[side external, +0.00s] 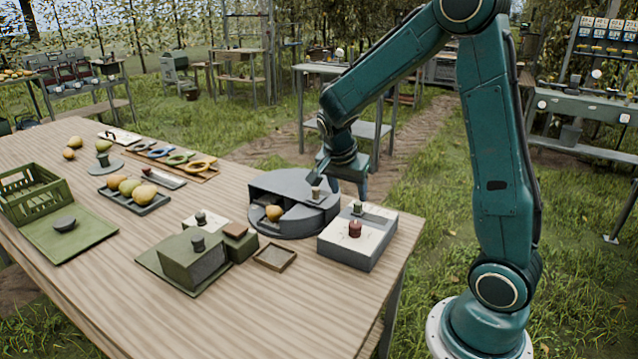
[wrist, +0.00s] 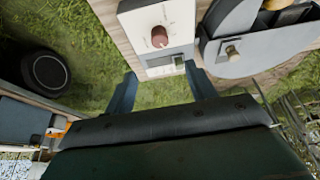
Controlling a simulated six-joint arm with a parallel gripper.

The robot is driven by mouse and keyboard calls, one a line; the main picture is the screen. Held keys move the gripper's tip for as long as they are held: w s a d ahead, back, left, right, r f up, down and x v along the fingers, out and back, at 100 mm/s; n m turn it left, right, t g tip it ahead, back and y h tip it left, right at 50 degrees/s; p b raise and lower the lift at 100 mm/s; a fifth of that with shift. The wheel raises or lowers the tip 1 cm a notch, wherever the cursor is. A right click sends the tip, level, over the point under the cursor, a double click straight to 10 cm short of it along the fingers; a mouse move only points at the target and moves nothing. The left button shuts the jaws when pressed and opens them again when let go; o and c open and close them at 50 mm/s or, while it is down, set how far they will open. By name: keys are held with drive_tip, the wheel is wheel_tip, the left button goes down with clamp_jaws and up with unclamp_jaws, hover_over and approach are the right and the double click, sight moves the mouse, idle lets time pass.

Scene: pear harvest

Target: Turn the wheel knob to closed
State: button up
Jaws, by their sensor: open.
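A dark red knob (side external: 355,229) stands upright on the pale top of a grey box (side external: 345,254) near the table's right end. It also shows in the wrist view (wrist: 159,37), with small marks around it that I cannot read. A small green knob (side external: 358,208) sits on the same box, behind the red one. My gripper (side external: 341,187) is open and empty, pointing down above the table's far right edge, behind the box. In the wrist view my open fingers (wrist: 161,88) spread below the box's near edge, apart from the red knob.
A round grey turntable (side external: 285,229) with walled compartments stands left of the box, with a pear (side external: 273,213) in one and a small knob (wrist: 232,50) on its cover. A green lidded box (side external: 192,260) and a small wooden tray (side external: 275,257) stand further left. The front table area is clear.

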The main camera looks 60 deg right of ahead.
sight(355, 224)
drive_tip(key=shift+x, duration=6.75)
drive_tip(key=c, duration=1)
